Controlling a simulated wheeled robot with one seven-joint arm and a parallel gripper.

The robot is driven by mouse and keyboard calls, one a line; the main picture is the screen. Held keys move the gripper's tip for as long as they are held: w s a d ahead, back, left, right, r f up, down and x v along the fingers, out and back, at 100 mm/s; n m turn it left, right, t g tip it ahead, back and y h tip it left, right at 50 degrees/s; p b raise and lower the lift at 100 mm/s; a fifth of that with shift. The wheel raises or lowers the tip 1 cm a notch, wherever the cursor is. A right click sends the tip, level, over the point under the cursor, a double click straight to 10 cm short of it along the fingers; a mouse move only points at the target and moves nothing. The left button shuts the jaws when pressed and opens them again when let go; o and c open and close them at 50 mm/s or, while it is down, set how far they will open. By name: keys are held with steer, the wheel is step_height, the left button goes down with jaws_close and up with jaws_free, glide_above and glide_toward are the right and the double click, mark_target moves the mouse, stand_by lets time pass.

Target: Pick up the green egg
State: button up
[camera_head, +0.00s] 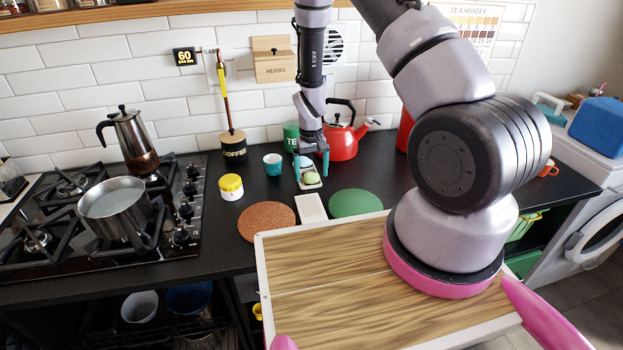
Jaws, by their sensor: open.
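A small pale green egg (311,177) sits at the back of the black counter, in or on a light holder whose details are too small to make out. My gripper (312,168) points down from above, right over the egg. Its two teal fingers are apart, one at each side of the egg. I cannot tell whether the fingers touch it. A pale bluish thing shows just above the egg between the fingers, partly hidden.
A red kettle (343,142) stands close right of my gripper, a green tin (291,135) behind-left, a teal mug (272,164) left. The hob holds a pot (113,208).

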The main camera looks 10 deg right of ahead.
steer(key=shift+f, duration=0.1)
steer(key=shift+c, duration=0.3)
steer(key=c, duration=0.8)
steer(key=shift+c, duration=0.2)
